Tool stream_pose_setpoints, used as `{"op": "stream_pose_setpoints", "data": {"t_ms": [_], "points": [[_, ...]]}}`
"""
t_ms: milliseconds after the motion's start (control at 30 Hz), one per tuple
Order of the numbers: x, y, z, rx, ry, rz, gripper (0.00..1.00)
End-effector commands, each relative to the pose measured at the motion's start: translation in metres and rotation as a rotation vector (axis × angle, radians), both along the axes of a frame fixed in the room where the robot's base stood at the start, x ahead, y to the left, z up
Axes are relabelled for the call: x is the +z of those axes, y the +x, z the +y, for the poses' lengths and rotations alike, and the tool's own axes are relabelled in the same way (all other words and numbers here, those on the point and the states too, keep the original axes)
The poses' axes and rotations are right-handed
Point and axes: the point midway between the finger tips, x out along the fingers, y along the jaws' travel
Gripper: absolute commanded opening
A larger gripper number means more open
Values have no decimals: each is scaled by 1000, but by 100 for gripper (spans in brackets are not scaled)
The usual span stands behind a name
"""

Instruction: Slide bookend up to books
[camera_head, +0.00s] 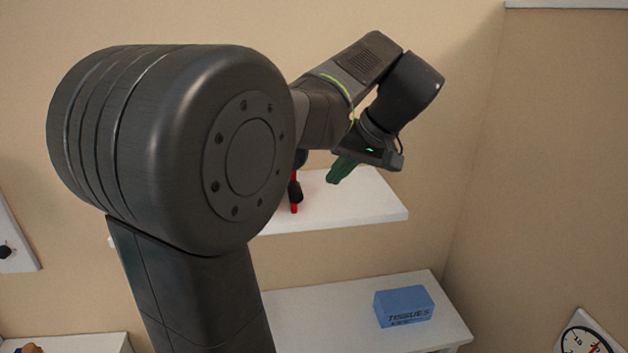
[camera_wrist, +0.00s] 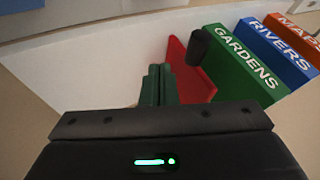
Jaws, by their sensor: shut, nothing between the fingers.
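The red bookend (camera_wrist: 186,72) with a black cylindrical knob (camera_wrist: 198,46) stands beside a green book labelled GARDENS (camera_wrist: 238,62) in the wrist view. I cannot tell whether the bookend touches that book. A blue RIVERS book (camera_wrist: 275,50) and an orange MAPS book (camera_wrist: 298,36) stand further right. My gripper (camera_wrist: 158,70) has its green fingers together and empty, just left of the bookend; contact is unclear. In the head view, my gripper (camera_head: 338,172) is over the white shelf, and the bookend (camera_head: 294,208) shows partly. My arm hides the books there.
The upper white shelf (camera_head: 365,208) is bare to the right of the bookend in the head view. A lower white surface (camera_head: 320,315) holds a blue tissue box (camera_head: 403,306). A dial clock (camera_head: 587,340) is at the lower right. A side wall stands at the right.

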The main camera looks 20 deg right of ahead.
Motion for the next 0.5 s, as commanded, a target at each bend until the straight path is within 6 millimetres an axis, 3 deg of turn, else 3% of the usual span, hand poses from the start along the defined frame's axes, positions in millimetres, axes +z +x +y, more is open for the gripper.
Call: {"op": "stream_pose_setpoints", "data": {"t_ms": [67, 233, 500], "points": [[-11, 6, 8, 4, 1, 2, 0], [-13, 11, 32, 3, 0, 0, 0], [-17, 14, 42, 1, 0, 1, 0]]}}
